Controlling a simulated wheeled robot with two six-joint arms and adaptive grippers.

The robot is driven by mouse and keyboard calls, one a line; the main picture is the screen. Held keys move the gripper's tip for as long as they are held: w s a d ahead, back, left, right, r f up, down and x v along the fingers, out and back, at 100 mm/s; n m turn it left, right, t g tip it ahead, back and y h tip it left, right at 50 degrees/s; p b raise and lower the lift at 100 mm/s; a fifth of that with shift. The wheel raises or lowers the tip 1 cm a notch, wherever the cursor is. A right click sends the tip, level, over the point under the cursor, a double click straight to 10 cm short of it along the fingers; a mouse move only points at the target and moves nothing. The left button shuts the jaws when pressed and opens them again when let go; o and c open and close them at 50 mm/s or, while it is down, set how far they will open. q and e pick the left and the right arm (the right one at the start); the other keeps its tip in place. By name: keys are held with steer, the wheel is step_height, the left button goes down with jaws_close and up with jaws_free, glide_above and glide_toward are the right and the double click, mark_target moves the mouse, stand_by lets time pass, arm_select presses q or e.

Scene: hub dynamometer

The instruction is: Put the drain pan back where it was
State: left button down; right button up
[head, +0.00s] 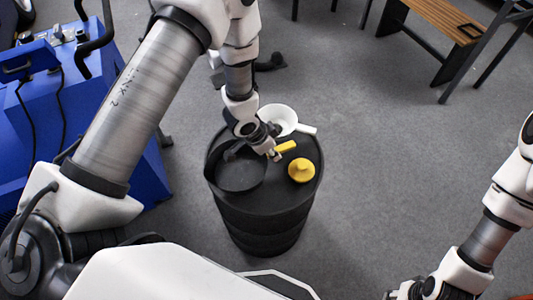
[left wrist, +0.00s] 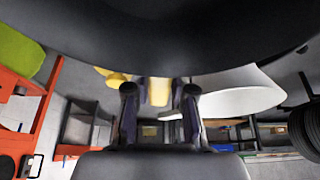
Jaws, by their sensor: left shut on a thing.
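The drain pan (head: 240,172) is a round, dark, shallow pan over the left part of the black drum's top. A yellow handle (head: 287,147) sticks out from its side toward the upper right. My left gripper (head: 272,155) is shut on this handle, close beside the pan's rim. In the left wrist view the yellow handle (left wrist: 158,91) shows between the two fingers, and a large dark curved surface fills the top. I cannot tell whether the pan touches the drum. My right gripper (head: 400,291) is at the bottom edge, partly cut off, its fingers unclear.
The black drum (head: 262,218) stands on grey floor. A yellow funnel-like piece (head: 301,170) is on its right side and a white funnel (head: 279,119) at its back edge. A blue machine (head: 88,95) stands left, a wooden bench (head: 440,17) at the upper right. Floor right of the drum is clear.

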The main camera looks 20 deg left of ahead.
mark_target(259, 163)
arm_select(q)
steer(key=f, duration=0.4)
steer(key=shift+w+f, duration=0.2)
steer(key=shift+f, duration=0.05)
steer(key=shift+f, duration=0.2)
steer(key=c, duration=1)
jaws_free()
steer(key=v, duration=1.2)
steer(key=shift+r, duration=0.2)
steer(key=shift+w, duration=0.1)
